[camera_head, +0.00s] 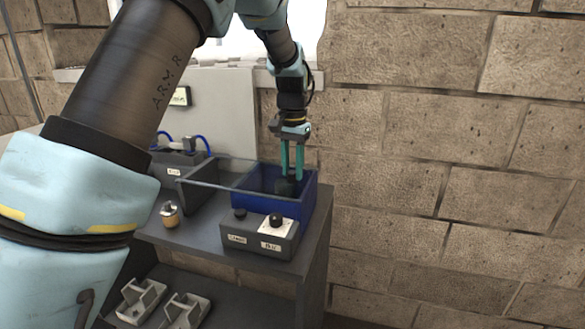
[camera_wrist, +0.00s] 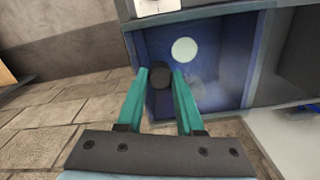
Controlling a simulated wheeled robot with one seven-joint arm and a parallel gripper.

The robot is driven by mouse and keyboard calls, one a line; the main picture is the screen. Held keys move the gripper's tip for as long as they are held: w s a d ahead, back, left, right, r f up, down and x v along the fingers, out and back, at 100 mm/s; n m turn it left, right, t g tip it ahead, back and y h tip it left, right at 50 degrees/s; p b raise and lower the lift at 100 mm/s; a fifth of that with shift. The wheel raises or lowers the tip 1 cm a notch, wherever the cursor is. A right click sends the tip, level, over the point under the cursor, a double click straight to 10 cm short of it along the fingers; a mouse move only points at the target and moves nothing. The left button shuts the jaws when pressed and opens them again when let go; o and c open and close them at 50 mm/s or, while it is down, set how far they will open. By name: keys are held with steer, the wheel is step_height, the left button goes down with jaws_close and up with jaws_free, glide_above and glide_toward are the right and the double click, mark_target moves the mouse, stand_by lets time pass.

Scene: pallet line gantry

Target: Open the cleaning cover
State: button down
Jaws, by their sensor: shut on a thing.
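A blue open-topped box (camera_head: 266,204) stands at the right end of the grey bench. My gripper (camera_head: 289,180) reaches down into it from above, with its teal fingers on either side of a dark round knob (camera_head: 284,188). In the wrist view the fingertips (camera_wrist: 160,76) are shut on this dark knob (camera_wrist: 160,75), over the blue interior. A pale disc (camera_wrist: 184,50) shows inside the box. A thin-framed panel, see-through or open, (camera_head: 205,184) extends left of the blue box; I cannot tell whether it or the knob belongs to the cleaning cover.
A grey control box (camera_head: 258,242) with two black knobs stands in front of the blue box. A small brass-coloured cylinder (camera_head: 170,214) stands to the left. Grey brackets (camera_head: 142,298) lie on the lower shelf. A block wall (camera_head: 440,150) rises behind and to the right.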

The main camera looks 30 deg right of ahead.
steer(key=shift+w, duration=0.1)
stand_by(0.8)
steer(key=w+a, duration=1.1)
steer(key=a, duration=0.1)
steer(key=shift+w+a+p, duration=0.25)
steer(key=shift+w+p, duration=0.1)
steer(key=shift+p, duration=0.05)
steer(key=c, duration=0.5)
jaws_free()
steer(key=shift+c, duration=0.2)
steer(key=shift+r, duration=0.15)
step_height(320, 180, up, 11)
steer(key=b, duration=0.2)
steer(key=shift+f, duration=0.2)
steer(key=shift+a, duration=0.1)
